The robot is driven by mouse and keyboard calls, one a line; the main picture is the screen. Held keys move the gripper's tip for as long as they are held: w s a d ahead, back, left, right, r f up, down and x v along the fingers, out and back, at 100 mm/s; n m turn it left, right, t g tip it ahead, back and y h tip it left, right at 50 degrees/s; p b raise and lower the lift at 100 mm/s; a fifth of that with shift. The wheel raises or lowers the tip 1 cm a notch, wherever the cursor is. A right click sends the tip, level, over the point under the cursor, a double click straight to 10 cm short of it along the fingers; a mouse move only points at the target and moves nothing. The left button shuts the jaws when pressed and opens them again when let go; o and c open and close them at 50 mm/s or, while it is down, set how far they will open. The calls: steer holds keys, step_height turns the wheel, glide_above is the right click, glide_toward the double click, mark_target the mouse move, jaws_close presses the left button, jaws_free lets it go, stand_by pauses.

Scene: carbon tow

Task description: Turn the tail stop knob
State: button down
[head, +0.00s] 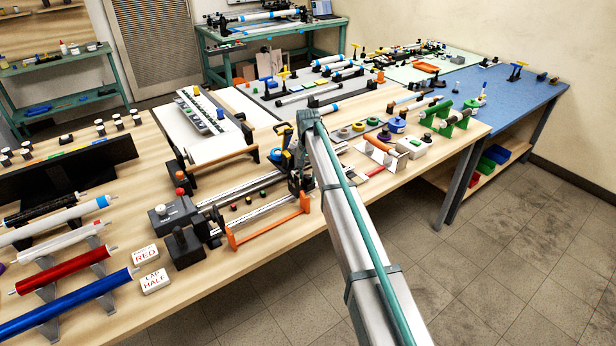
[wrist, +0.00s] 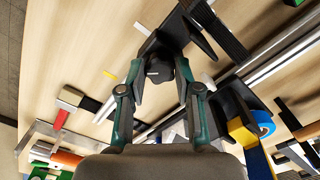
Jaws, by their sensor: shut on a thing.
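The tail stop knob (wrist: 158,71) is a dark round knob with a small pale mark, on a black bracket at the end of the metal rails. In the wrist view my gripper (wrist: 158,70) has its two teal fingers on either side of the knob, shut on it. In the head view my gripper (head: 297,168) is at the right end of the winding rig; my arm comes in front, and the knob is hidden or too small to make out there.
Silver rails (head: 255,202) and an orange bar (head: 270,220) run left from the tail stop. A blue-and-yellow part (wrist: 253,128) stands close to my right finger in the wrist view. Rings and spools (head: 345,133) crowd the bench to the right.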

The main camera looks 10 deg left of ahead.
mark_target(308, 176)
steer(key=n+b, duration=0.1)
steer(key=n, duration=0.4)
steer(key=shift+n, duration=0.4)
stand_by(0.3)
steer(key=c, duration=0.8)
jaws_free()
step_height(308, 176, up, 12)
steer(key=shift+r, duration=0.1)
